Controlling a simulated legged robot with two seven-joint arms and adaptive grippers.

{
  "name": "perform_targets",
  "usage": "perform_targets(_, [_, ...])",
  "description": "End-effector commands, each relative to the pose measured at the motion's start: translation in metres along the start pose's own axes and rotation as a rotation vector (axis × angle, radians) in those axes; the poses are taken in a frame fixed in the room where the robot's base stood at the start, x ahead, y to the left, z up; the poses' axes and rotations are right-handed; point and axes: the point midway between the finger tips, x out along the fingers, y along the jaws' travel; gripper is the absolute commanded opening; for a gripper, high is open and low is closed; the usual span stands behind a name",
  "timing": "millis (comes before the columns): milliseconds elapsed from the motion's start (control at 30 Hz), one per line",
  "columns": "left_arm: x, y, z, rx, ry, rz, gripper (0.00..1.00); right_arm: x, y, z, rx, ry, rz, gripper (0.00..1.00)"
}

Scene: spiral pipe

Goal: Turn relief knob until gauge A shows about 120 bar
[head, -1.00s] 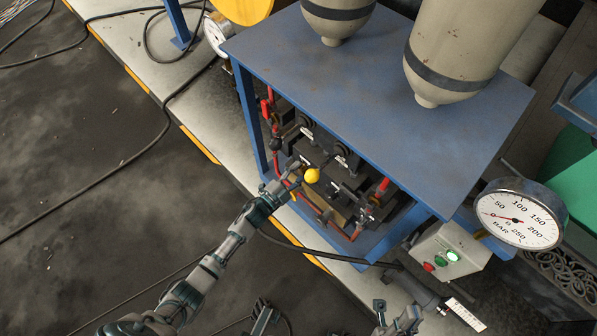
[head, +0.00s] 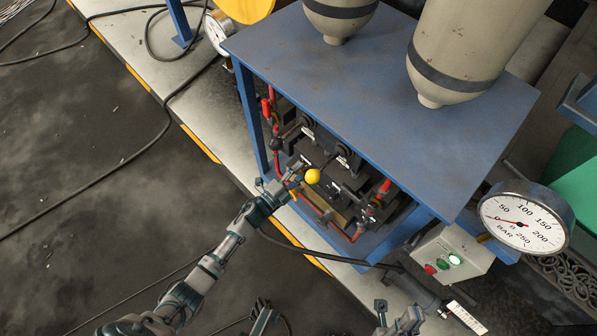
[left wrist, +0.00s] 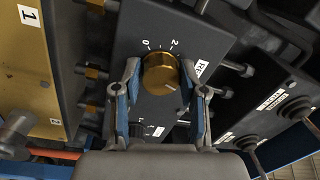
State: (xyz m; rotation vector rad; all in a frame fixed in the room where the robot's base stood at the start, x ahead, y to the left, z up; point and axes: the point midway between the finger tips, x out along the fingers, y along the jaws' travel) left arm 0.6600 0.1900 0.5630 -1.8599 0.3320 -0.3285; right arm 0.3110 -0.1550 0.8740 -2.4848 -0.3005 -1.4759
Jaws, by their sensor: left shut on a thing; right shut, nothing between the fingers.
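The brass relief knob (left wrist: 160,74) shows in the left wrist view, on a dark panel with a 0 and 2 scale and a partly hidden label starting "RE". My left gripper (left wrist: 160,88) is shut on it, one finger on each side. In the head view my left gripper (head: 284,187) reaches the valve block under the blue table, and the knob cannot be made out there. A gauge (head: 216,32) at the upper left is turned away, its reading illegible. The large right gauge (head: 523,222) is marked B, its red needle low. My right gripper (head: 398,320) is shut and empty at the bottom edge.
A yellow ball (head: 312,176) stands right beside my left gripper. The blue table (head: 370,110) covers the valve block. A control box (head: 450,258) with red and green buttons is at the right. Black cables cross the floor. The floor at left is open.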

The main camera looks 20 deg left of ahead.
Motion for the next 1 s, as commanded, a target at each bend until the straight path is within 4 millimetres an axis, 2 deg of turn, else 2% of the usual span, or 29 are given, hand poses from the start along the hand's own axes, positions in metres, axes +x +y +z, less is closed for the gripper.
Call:
perform_targets(67, [-0.002, 0.007, 0.000, -0.002, -0.004, 0.012, 0.07, -0.001, 0.000, 0.001, 0.000, -0.001, 0.001, 0.00])
perform_targets(100, [-0.002, 0.007, 0.000, -0.003, -0.004, 0.012, 0.44, -0.001, 0.000, 0.001, 0.000, -0.001, 0.001, 0.00])
perform_targets(200, [-0.002, 0.007, 0.001, -0.003, -0.003, 0.011, 0.67, -0.001, 0.000, 0.001, 0.000, -0.001, 0.001, 0.00])
perform_targets(567, [-0.005, 0.002, 0.000, -0.001, -0.001, 0.004, 0.67, 0.000, 0.000, -0.001, -0.001, 0.004, 0.002, 0.00])
perform_targets(667, [-0.018, 0.003, 0.000, -0.001, -0.001, 0.005, 0.67, 0.000, -0.001, -0.001, -0.001, 0.004, 0.001, 0.00])
perform_targets(1000, [-0.092, 0.005, 0.000, -0.003, -0.002, 0.008, 0.67, 0.000, -0.001, -0.002, 0.000, 0.002, 0.000, 0.00])
